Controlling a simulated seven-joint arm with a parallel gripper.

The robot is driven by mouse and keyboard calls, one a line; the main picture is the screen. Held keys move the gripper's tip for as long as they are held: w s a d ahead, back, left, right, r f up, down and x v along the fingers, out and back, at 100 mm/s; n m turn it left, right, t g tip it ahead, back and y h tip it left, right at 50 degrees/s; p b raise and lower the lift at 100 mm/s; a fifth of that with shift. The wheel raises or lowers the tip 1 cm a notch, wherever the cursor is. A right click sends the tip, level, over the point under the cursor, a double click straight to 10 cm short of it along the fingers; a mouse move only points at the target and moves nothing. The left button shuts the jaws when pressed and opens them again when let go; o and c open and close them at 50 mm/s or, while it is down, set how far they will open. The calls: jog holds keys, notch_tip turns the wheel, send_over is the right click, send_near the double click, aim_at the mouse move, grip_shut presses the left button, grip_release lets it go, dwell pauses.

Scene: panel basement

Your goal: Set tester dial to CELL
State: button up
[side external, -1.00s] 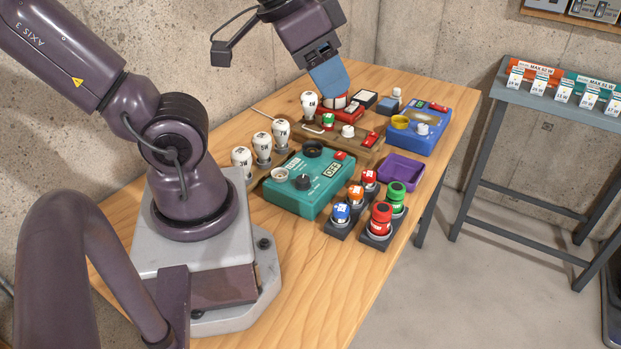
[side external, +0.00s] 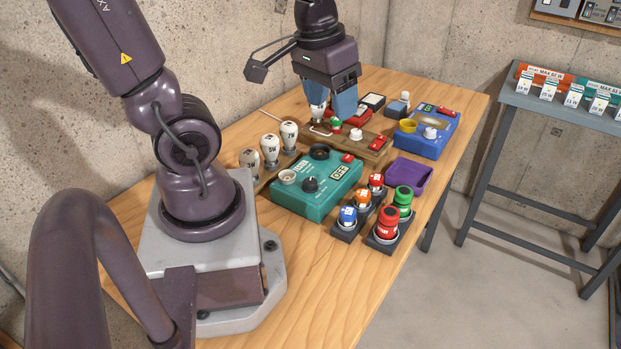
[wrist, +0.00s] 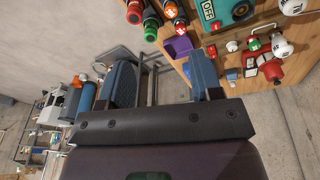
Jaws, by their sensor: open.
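The tester is a teal box (side external: 323,202) on the wooden table. A black dial knob (side external: 310,185) sits on its top, beside a white round socket (side external: 287,177). A small display (side external: 340,173) on it reads OFF. In the wrist view, part of the tester (wrist: 236,14) shows at the top edge with its OFF display (wrist: 208,9). My gripper (side external: 332,106) is open and empty, its blue fingers pointing down beyond the tester, over the wooden board. The wrist view shows the two fingers (wrist: 163,82) wide apart. CELL lettering cannot be made out.
White bulbs (side external: 270,148) stand left of the tester. A wooden board (side external: 362,142) with a bulb and switches lies behind it. Coloured cells in black holders (side external: 386,218) stand in front right. A purple tray (side external: 409,176) and blue box (side external: 425,143) are to the right.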

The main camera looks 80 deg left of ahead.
jog(key=a+f+n+g, duration=0.2)
jog(key=a+f+n, duration=0.4)
jog(key=n, duration=1.4)
send_over(310, 181)
notch_tip(310, 181, down, 5)
notch_tip(310, 181, down, 12)
jog(key=shift+f, duration=0.2)
jog(key=c, duration=0.9)
